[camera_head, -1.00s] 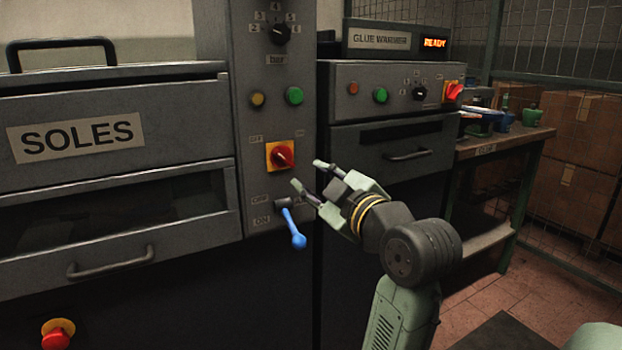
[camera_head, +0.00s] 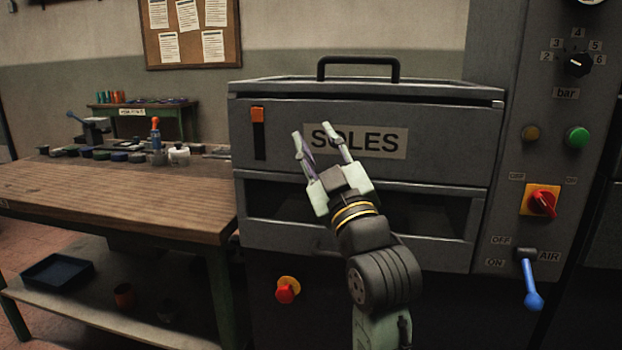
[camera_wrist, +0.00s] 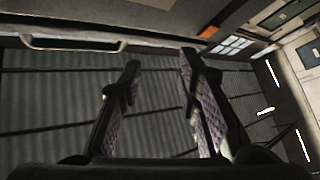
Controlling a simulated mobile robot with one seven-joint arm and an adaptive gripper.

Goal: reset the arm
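My gripper (camera_head: 322,135) is raised in front of the grey SOLES press (camera_head: 440,130), in line with its label (camera_head: 385,141). The two fingers are spread apart with nothing between them. The wrist view also shows the gripper (camera_wrist: 157,70) open and empty, with the ceiling and the press's edge beyond. The blue air lever (camera_head: 532,290) hangs down on the control column at the right, well apart from the gripper. Above it is the red and yellow rotary switch (camera_head: 541,202).
A red stop button (camera_head: 286,290) sits low on the press front. A wooden workbench (camera_head: 110,200) with small pots and tools stands at the left, with a dark blue tray (camera_head: 57,271) on its lower shelf. A black handle (camera_head: 358,66) tops the press.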

